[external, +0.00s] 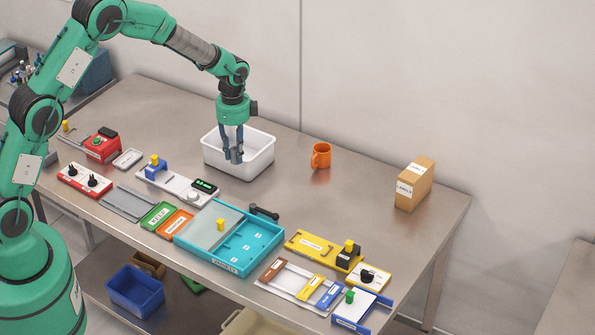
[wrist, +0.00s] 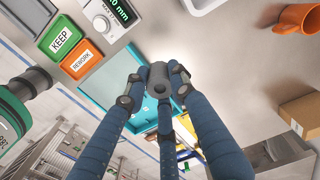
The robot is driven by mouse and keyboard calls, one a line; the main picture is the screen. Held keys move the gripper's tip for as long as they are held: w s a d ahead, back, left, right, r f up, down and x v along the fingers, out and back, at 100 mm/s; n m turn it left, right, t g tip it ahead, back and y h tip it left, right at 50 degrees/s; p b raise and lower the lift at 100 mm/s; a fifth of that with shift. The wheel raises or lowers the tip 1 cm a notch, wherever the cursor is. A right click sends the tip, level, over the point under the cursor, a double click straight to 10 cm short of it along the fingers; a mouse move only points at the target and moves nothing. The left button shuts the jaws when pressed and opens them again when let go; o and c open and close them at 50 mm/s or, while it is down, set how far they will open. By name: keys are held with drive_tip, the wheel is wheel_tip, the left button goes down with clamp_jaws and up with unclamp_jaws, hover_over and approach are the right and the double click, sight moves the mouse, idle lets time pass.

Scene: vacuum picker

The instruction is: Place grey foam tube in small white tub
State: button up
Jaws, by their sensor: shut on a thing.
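My gripper (external: 234,152) points down with its blue-grey fingers closed on the grey foam tube (external: 237,156). The tube, with a hole in its end, shows between the fingertips in the wrist view (wrist: 160,78). The small white tub (external: 261,160) stands upright at the back of the table. In the external view the held tube overlaps the tub's opening. In the wrist view only a white rim piece of the tub (wrist: 205,4) shows at the top edge, apart from the tube. The tube appears held in the air; its exact height is hard to tell.
An orange mug (external: 321,156) and a cardboard box (external: 415,184) stand right of the tub. A gauge with a display (external: 205,185) lies in front left of it. A teal tray (external: 255,262) lies nearer the front. Bare table surrounds the mug.

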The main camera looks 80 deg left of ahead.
drive_tip(key=w+a+m, duration=0.3)
drive_tip(key=a, duration=1.7)
drive_tip(key=f, duration=0.5)
drive_tip(key=shift+w+a, duration=0.2)
drive_tip(key=shift+a, duration=0.05)
drive_tip(key=shift+f+p, duration=0.3)
drive_tip(key=shift+f, duration=2.8)
drive_tip(key=shift+f, duration=0.1)
drive_tip(key=shift+f, duration=1.75)
drive_tip(key=shift+f, duration=0.15)
